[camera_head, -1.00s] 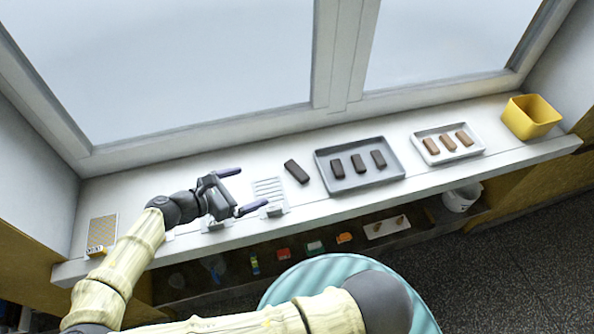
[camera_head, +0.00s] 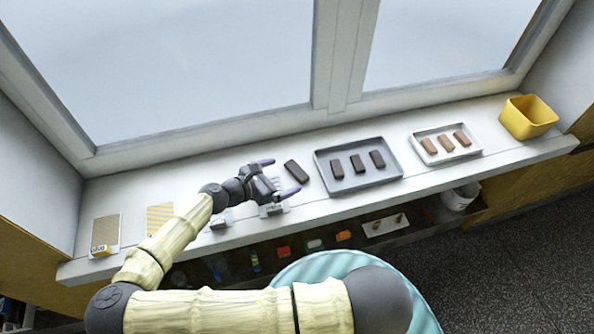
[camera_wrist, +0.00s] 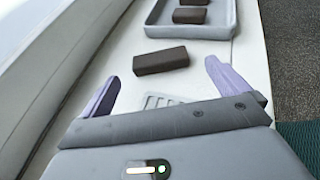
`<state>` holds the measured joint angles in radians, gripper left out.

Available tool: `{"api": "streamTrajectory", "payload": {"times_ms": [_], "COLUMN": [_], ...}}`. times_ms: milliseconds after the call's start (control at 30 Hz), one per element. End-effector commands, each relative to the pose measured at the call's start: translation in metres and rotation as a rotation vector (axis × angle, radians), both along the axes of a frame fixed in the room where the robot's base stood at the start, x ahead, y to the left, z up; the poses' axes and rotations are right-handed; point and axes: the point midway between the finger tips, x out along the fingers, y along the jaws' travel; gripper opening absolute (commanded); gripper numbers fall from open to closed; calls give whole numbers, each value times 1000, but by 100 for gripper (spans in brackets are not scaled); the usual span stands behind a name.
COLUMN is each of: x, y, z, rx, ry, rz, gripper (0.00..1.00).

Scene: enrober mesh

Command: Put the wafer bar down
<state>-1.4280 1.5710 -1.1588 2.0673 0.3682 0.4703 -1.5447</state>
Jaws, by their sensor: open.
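A dark brown bar (camera_head: 297,171) lies flat and alone on the white sill, left of the grey tray (camera_head: 345,187). My gripper (camera_head: 284,176) is open and empty, just left of this bar, with its fingers pointing towards it. In the wrist view the bar (camera_wrist: 160,61) lies ahead of the two purple fingertips and apart from them. Several dark bars (camera_head: 357,164) lie in the grey tray. Several lighter brown bars (camera_head: 445,143) lie in the white tray (camera_head: 425,160). A pale slotted mesh (camera_wrist: 160,101) lies under my gripper, partly hidden.
A yellow bin (camera_head: 529,118) stands at the right end of the sill. Yellow-striped cards (camera_head: 107,229) lie at the left. The window frame (camera_head: 200,137) bounds the back. A shelf below holds small items. Bare sill lies behind my gripper.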

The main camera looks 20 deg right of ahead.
Motion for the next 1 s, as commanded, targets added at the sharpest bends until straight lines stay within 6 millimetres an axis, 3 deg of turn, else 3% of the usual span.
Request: {"api": "streamTrajectory", "payload": {"times_ms": [167, 500, 1000], "x": [3, 19, 20], "y": [-8, -42, -43], "z": [-2, -18, -20], "rx": [-1, 0, 1], "ry": [-1, 0, 0], "rz": [-4, -1, 1], "gripper": [100, 100, 100]}}
